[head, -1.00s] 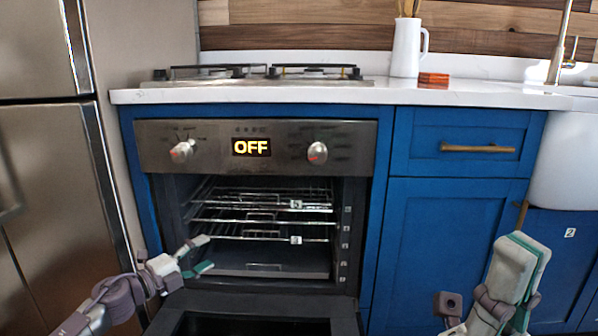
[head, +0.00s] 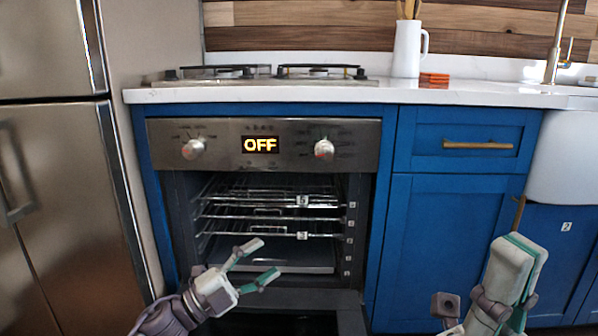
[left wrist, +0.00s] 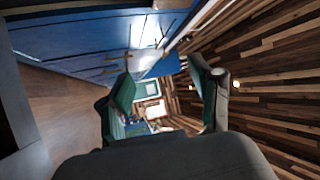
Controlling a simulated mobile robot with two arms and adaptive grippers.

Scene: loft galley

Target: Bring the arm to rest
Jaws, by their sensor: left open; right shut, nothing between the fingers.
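My left gripper (head: 262,262) is open and empty in the head view, in front of the open oven (head: 262,165). Its fingers point up and to the right, over the lowered oven door (head: 345,308). In the left wrist view the two green-padded fingers (left wrist: 165,100) stand apart with nothing between them. My right gripper (head: 515,285) is raised at the lower right of the head view, in front of the blue cabinets. Its fingers are together and hold nothing.
The oven display reads OFF, and wire racks (head: 265,215) sit inside. A steel fridge (head: 55,190) stands at the left. Blue cabinets (head: 450,240) and a white sink (head: 565,160) are at the right. A white pitcher (head: 406,50) and orange block (head: 434,78) stand on the counter (head: 480,97).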

